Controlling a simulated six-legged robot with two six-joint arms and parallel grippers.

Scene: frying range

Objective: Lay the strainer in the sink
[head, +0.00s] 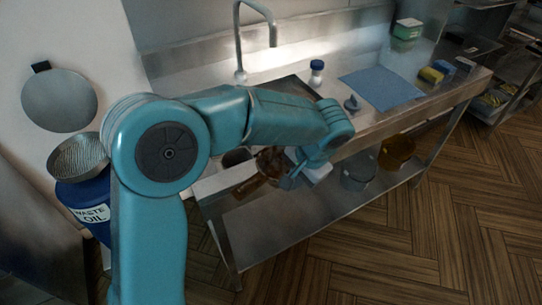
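A round metal mesh bowl (78,156), which looks like the strainer, sits on top of a blue waste oil drum (92,205) at the left. The sink (290,84) appears as a dark recess in the steel counter below the tap (240,42); my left arm hides most of it. My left gripper (288,180) points down in front of the counter's front edge, well to the right of the mesh bowl. Its fingers are small and partly hidden, so I cannot tell whether they are open or hold anything. My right gripper is out of view.
A grey disc (59,100) is at the left. Floor at right is clear.

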